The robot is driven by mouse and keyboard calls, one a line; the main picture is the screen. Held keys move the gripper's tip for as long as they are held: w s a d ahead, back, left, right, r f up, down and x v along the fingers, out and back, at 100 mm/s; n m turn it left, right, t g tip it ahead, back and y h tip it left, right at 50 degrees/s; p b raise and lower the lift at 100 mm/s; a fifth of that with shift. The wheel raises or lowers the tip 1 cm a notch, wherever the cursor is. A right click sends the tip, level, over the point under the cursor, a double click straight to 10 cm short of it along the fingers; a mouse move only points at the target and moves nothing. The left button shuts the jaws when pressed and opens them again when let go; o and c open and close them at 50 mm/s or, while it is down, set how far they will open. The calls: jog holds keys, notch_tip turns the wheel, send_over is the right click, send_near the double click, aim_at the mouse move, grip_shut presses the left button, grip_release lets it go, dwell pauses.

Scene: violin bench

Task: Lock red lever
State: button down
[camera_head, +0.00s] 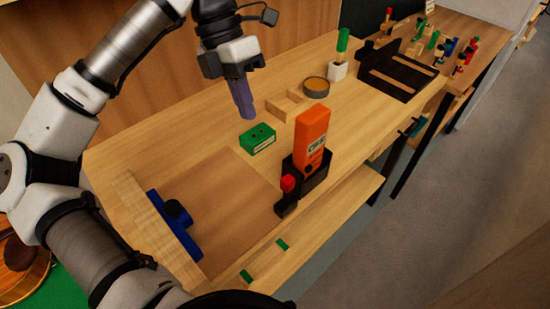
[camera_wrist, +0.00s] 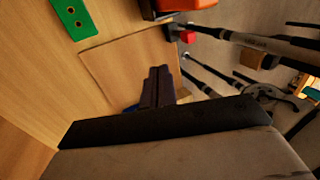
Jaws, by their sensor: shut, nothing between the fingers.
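The red lever (camera_head: 288,183) is a small red knob on a black base at the front edge of the bench, beside an upright orange block (camera_head: 312,135) with "OFF" lettering. The orange block sits in a black holder (camera_head: 312,180). In the wrist view, the red knob (camera_wrist: 187,37) shows at the upper right, beyond my fingertips and apart from them. My gripper (camera_head: 246,112) is shut and empty, its dark purple fingers pointing down above the bench behind the lever. The gripper (camera_wrist: 158,72) also shows in the wrist view with its fingers together.
A green block (camera_head: 257,140) with two holes lies below my gripper. A thin brown board (camera_head: 215,205) lies left of the lever, with a blue clamp (camera_head: 178,215) at its left. A round tin (camera_head: 316,87) and wooden blocks (camera_head: 285,104) stand farther back.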

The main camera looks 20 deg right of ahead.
aim_at(287, 191)
jog(key=s+d+f+p, duration=0.2)
jog(key=s+f+p, duration=0.1)
jog(key=s+f, duration=0.4)
jog(key=shift+d+f+p, duration=0.3)
jog(key=shift+f, duration=0.6)
jog(key=shift+s, duration=0.2)
